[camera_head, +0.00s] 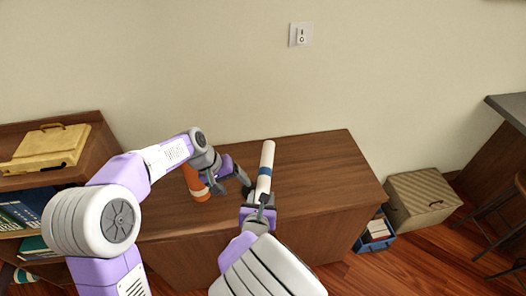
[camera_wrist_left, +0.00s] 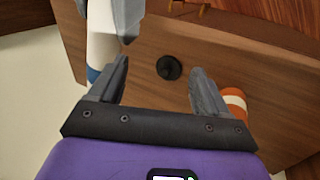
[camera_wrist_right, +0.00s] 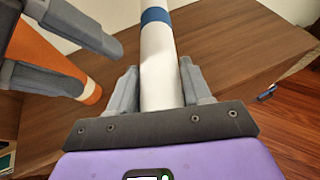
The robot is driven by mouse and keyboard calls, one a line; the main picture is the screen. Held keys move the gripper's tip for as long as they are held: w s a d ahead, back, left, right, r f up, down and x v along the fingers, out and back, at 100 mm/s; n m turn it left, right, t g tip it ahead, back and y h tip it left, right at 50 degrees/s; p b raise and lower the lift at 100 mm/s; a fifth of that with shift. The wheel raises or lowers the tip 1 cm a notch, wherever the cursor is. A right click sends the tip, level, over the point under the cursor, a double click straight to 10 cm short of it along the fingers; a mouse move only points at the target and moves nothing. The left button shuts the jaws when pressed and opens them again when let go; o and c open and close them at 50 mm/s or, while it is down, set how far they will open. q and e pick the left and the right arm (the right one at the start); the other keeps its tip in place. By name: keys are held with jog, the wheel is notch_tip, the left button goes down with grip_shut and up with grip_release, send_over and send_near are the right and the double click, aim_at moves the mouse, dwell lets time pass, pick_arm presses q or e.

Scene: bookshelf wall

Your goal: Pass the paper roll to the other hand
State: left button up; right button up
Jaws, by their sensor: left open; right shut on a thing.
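The paper roll (camera_head: 266,158) is a white tube with a blue band. My right gripper (camera_head: 262,198) is shut on its lower part and holds it pointing up and away, above the cabinet top. In the right wrist view the roll (camera_wrist_right: 158,55) stands between the right fingers. My left gripper (camera_head: 243,181) is open and empty, just left of the roll. In the left wrist view the roll (camera_wrist_left: 101,35) lies outside the left fingers, beside the left one. The left fingers also show at the left of the right wrist view (camera_wrist_right: 62,52).
An orange cone-like object with a white band (camera_head: 196,184) stands on the wooden cabinet (camera_head: 325,165), close by my left arm. A dark round spot (camera_wrist_left: 169,67) shows on the wood. A yellow case (camera_head: 45,150) lies on the left shelf. The cabinet top's right side is clear.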

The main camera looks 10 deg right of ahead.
aim_at(265, 170)
pick_arm(q)
jog(key=d+r+m+t+y, duration=0.2)
jog(key=d+r+m+y, duration=0.2)
jog(key=d+r, duration=0.65)
jog(key=x, duration=0.3)
jog(key=w+a+x, duration=0.1)
jog(key=x, duration=0.6)
jog(key=shift+w+a+f, duration=0.15)
jog(key=shift+w+f, duration=0.1)
jog(key=shift+w, duration=0.2)
jog(key=shift+c, duration=0.2)
jog(key=c, duration=1.1)
jog(key=shift+t, duration=0.3)
grip_shut()
pick_arm(e)
jog(key=o, duration=1.2)
jog(key=shift+c, duration=0.2)
